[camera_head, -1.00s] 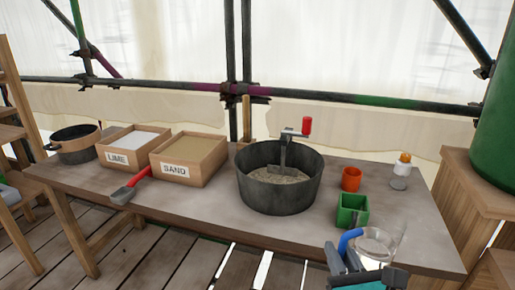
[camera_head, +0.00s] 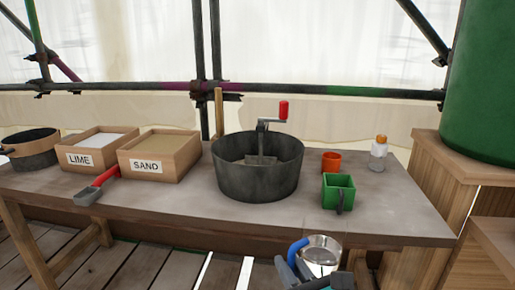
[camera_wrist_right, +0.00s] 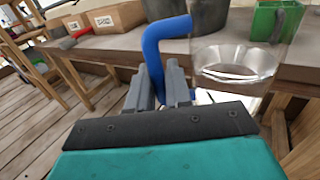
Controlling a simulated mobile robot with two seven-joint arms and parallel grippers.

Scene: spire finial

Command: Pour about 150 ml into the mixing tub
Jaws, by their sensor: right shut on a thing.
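The mixing tub (camera_head: 258,182) is a dark round tub on the table, with a crank paddle (camera_head: 262,145) standing in it and pale grey stuff inside. My right gripper (camera_head: 297,268) is shut on the blue handle of a clear jug (camera_head: 323,254), which is held upright in front of the table's front edge, to the right of and nearer than the tub. In the right wrist view the jug (camera_wrist_right: 235,66) stands right of the gripper's fingers (camera_wrist_right: 160,88). How much liquid it holds is hard to tell. My left gripper is not in view.
A green square cup (camera_head: 337,192), an orange cup (camera_head: 331,161) and a small orange-topped bottle (camera_head: 379,153) stand right of the tub. The sand box (camera_head: 160,160), lime box (camera_head: 97,152), a red-handled scoop (camera_head: 97,187) and a dark pot (camera_head: 33,152) are left.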

